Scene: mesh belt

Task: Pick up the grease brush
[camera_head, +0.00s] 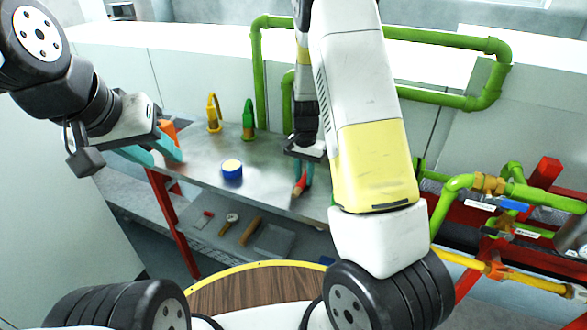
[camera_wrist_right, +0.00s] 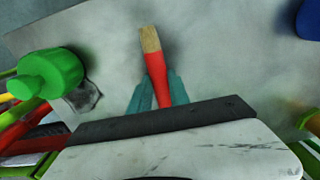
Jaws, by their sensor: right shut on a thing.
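The grease brush has a red handle and a tan bristle end. In the right wrist view the brush (camera_wrist_right: 151,42) points away from me between the two teal fingers of my right gripper (camera_wrist_right: 156,90), which is shut on its red part. In the head view the brush (camera_head: 299,187) shows at the fingertips of my right gripper (camera_head: 303,175), over the front right of the metal worktop. I cannot tell whether it touches the worktop. My right arm hides part of that area. My left gripper (camera_head: 160,156) is open, with its teal fingers apart at the worktop's left end.
Several tools lie on the lower shelf (camera_head: 180,228). Green pipes (camera_head: 445,97) run behind and to the right.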

